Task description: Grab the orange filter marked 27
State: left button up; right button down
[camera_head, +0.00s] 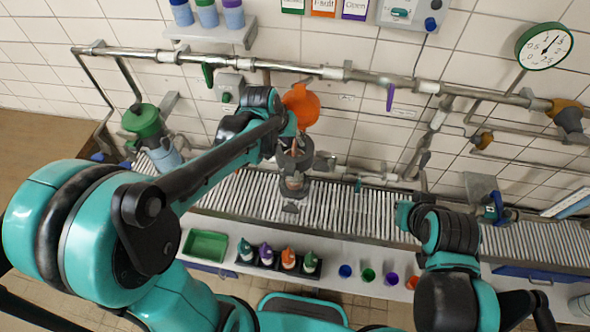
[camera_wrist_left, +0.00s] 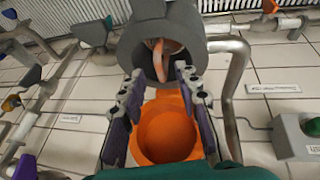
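An orange, bowl-like round part (camera_head: 300,105) stands against the tiled wall behind a grey cylindrical housing (camera_head: 293,183). In the left wrist view the orange round part (camera_wrist_left: 166,132) shows between my fingers, and the grey housing (camera_wrist_left: 137,48) is above it. An orange piece (camera_wrist_left: 160,62) shows inside the housing's open mouth. I see no number 27 on either orange part. My left gripper (camera_wrist_left: 160,90) is open, its two fingers wide apart over the housing and orange part; contact cannot be told. My right arm is at the right; its gripper cannot be made out.
Metal pipes (camera_head: 340,72) run along the wall, with a gauge (camera_head: 544,46) at the right. A green-topped housing (camera_head: 143,122) is at the left. Below the slatted conveyor are a green tray (camera_head: 205,246), a rack of several coloured bottles (camera_head: 288,258) and several small cups (camera_head: 368,274).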

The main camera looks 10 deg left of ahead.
pick_arm(q)
jog(key=shift+x, duration=0.9)
grip_shut()
jog(key=shift+r, duration=0.1)
